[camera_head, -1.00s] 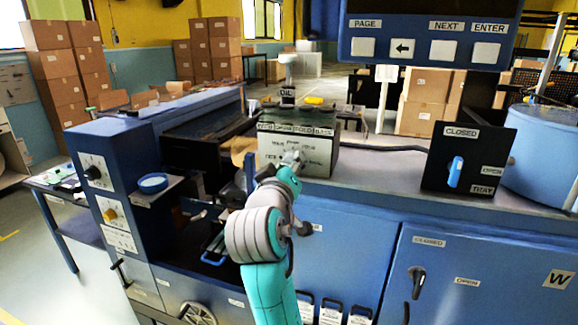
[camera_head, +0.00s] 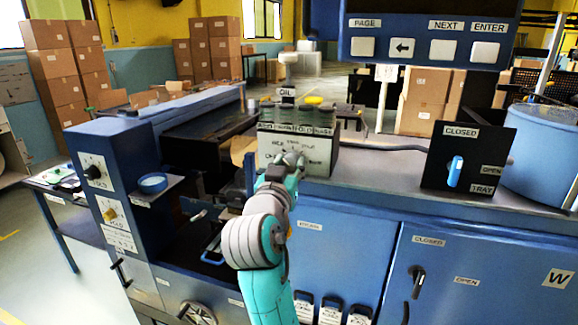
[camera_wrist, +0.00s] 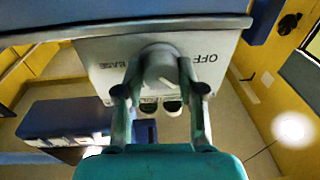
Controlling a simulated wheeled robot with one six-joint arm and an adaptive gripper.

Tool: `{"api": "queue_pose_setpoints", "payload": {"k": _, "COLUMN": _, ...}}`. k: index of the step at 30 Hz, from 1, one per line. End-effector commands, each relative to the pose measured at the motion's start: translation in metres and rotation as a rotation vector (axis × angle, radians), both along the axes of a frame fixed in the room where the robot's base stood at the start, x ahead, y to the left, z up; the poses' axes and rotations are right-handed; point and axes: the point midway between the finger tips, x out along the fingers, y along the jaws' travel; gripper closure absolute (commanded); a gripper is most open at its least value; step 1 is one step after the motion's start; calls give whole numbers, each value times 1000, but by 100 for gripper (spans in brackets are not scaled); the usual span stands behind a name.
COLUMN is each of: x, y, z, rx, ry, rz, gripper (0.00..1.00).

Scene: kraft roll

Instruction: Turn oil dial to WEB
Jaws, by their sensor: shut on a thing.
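The oil unit is a pale box (camera_head: 322,155) on the counter, with an OIL sign (camera_head: 287,92) above it and a row of small labels along its front edge. In the wrist view its white panel (camera_wrist: 101,57) carries a rounded grey dial (camera_wrist: 159,66), with OFF and BASE lettering readable beside it. Other lettering below the dial is partly covered. My gripper (camera_wrist: 160,88) has one finger on each side of the dial and is shut on it. In the head view my gripper (camera_head: 288,160) is at the box front and hides the dial. I cannot tell the dial's setting.
A black panel (camera_head: 440,158) with a blue handle, marked CLOSED, OPEN and TRAY, stands on the counter at right. A blue drum (camera_head: 545,150) is beyond it. A control panel (camera_head: 430,35) hangs above. A column with knobs (camera_head: 115,185) stands at left.

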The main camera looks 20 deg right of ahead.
Motion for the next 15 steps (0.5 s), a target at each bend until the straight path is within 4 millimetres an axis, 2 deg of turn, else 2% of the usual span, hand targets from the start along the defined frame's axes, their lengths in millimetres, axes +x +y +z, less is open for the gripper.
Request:
{"api": "queue_pose_setpoints", "payload": {"k": 14, "x": 1, "y": 0, "z": 1, "rx": 11, "ry": -11, "rz": 2, "gripper": 96}}
{"api": "queue_pose_setpoints", "payload": {"k": 15, "x": 1, "y": 0, "z": 1, "rx": 11, "ry": -11, "rz": 2, "gripper": 54}}
